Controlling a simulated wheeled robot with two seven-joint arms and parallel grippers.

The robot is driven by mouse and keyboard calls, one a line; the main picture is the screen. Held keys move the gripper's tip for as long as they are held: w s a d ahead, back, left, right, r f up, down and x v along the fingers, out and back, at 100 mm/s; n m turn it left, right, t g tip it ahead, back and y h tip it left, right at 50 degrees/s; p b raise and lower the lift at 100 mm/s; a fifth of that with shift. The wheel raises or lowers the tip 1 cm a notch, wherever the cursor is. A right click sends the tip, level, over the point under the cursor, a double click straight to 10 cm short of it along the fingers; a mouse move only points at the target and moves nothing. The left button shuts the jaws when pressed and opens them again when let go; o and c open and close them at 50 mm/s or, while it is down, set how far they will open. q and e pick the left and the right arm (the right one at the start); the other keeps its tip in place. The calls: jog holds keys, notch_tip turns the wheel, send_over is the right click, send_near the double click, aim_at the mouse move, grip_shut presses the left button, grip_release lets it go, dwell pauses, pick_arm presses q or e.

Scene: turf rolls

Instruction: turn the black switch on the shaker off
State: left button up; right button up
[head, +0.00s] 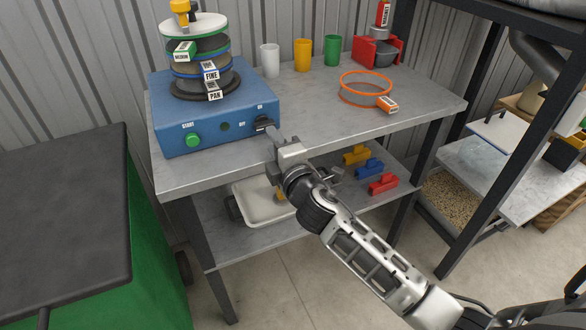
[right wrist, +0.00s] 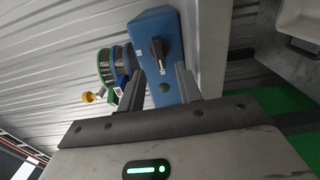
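The shaker is a blue box (head: 215,110) on the grey table, with stacked round sieves (head: 200,68) on top. Its black switch (head: 262,124) is at the right of the front face, by small ON and OFF labels. In the right wrist view the switch (right wrist: 157,50) lies just ahead of the fingertips, roughly between their lines. My right gripper (head: 273,132) is open and empty, close in front of the switch; its fingers (right wrist: 163,75) show apart in the wrist view. I cannot tell whether they touch the switch or which label it points to. My left gripper is not in view.
A green START button (head: 193,140) and a dark round lamp (head: 225,126) are on the same face. Cups (head: 302,55) and an orange ring sieve (head: 365,88) stand on the table. A white tray (head: 262,210) is on the lower shelf. A black rack post (head: 470,150) rises at right.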

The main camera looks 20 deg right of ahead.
jog(key=s, duration=1.1)
jog(key=shift+d+b, duration=0.2)
jog(key=shift+b, duration=0.2)
jog(key=s+a+f+m+g+y, duration=0.1)
jog(key=s+a+f+m+g, duration=0.1)
jog(key=s+f+m, duration=0.5)
jog(key=s+a+f+m+g+y, duration=0.2)
jog(key=s+f+m+g, duration=0.3)
jog(key=s+f+m, duration=0.3)
jog(key=shift+s+a+f+m, duration=0.15)
jog(key=shift+a+f+m, duration=0.1)
jog(key=shift+f+m, duration=0.35)
jog(key=shift+r, duration=0.1)
